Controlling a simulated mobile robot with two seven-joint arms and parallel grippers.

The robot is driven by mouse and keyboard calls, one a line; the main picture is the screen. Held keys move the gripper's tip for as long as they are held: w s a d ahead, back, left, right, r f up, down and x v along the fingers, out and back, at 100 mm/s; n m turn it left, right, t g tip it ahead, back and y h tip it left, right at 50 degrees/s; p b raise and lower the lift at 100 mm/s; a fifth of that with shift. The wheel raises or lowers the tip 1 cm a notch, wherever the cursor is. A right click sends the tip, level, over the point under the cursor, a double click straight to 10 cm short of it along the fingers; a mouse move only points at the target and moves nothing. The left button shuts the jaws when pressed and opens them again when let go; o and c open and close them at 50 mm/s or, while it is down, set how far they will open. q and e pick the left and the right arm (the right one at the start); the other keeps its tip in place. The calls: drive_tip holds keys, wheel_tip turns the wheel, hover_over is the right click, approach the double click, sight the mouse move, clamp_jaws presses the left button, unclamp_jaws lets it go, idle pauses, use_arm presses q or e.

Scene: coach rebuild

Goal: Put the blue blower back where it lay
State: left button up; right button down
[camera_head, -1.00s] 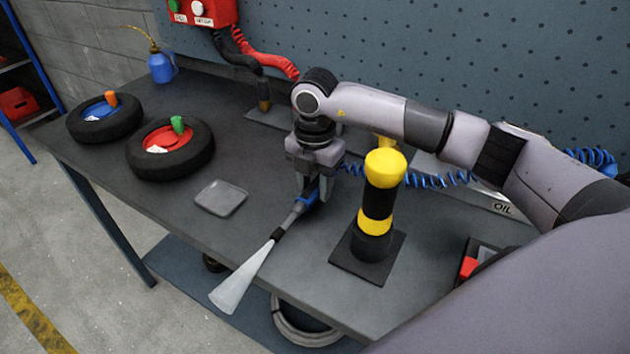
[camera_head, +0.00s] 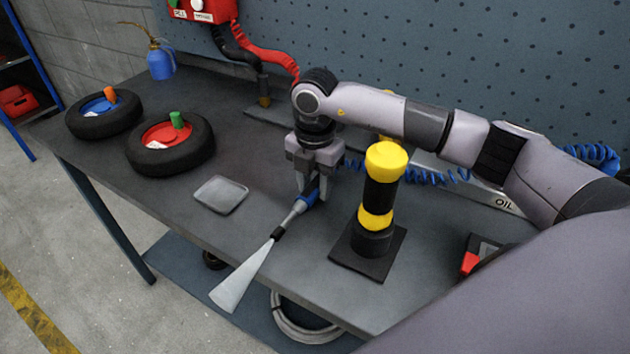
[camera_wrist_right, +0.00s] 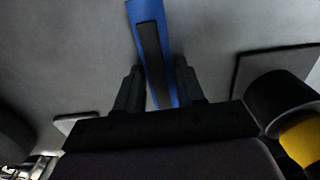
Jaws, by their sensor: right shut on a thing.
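The blue blower (camera_head: 308,198) has a blue body and a long pale grey nozzle that widens to a flat end. The nozzle points toward the front edge of the bench, and its flat end reaches out past that edge. My right gripper (camera_head: 309,187) points down and is shut on the blue body. In the right wrist view the blower (camera_wrist_right: 151,45), blue with a dark strip, runs between the two fingers (camera_wrist_right: 160,88). I cannot tell whether the blower touches the bench top or is just above it. My left gripper is not in view.
A black and yellow post (camera_head: 379,195) on a square base stands close right of the gripper. A flat grey tray (camera_head: 221,195) lies to the left. Two small wheels (camera_head: 172,159) and a blue oil can (camera_head: 160,64) are further left. A blue coiled hose (camera_head: 424,178) runs behind.

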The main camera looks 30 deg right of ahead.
drive_tip(key=shift+f, duration=0.1)
drive_tip(key=c, duration=0.6)
unclamp_jaws()
